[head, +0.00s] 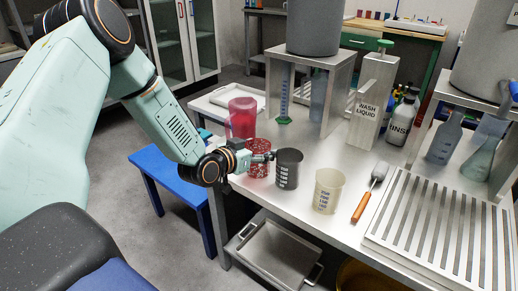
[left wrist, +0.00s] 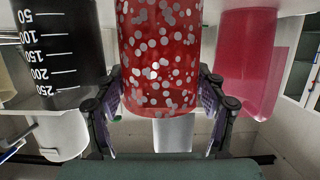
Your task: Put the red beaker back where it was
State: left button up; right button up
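The red beaker (head: 258,165) has white specks and is near the table's left edge in the head view, between a pink-red jug and a black beaker. My left gripper (head: 262,156) is at its upper part. In the left wrist view, which looks upside down, the red beaker (left wrist: 160,55) fills the middle. The left gripper's two fingers (left wrist: 160,92) lie along its two sides and appear to touch it. Whether its base rests on the table is hard to tell. My right gripper is not in view.
The black beaker (head: 288,169) stands close on the right, the cream beaker (head: 328,191) beyond it. The pink-red jug (head: 242,118) is just behind. A blue stool (head: 172,174) stands left of the table (head: 300,226).

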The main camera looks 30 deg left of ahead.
pick_arm(q)
jog(key=shift+s+r, duration=0.15)
jog(key=shift+r, duration=0.2)
jog(key=p+v, duration=0.8)
jog(key=v, duration=0.4)
jog(key=s+d+f+g+h, duration=0.1)
jog(key=s+d+f+g, duration=0.7)
jog(key=s+d+f, duration=0.35)
jog(key=s+d+f+g+y, duration=0.1)
jog(key=s+f+g, duration=0.1)
jog(key=s, duration=0.6)
jog(key=s+d+f+n+g+y, duration=0.1)
jog(key=s+f+g, duration=0.2)
jog(key=s, duration=0.6)
jog(key=shift+d+g, duration=0.35)
jog(key=shift+g, duration=0.45)
jog(key=shift+s+n, duration=0.15)
jog(key=shift+n, duration=0.15)
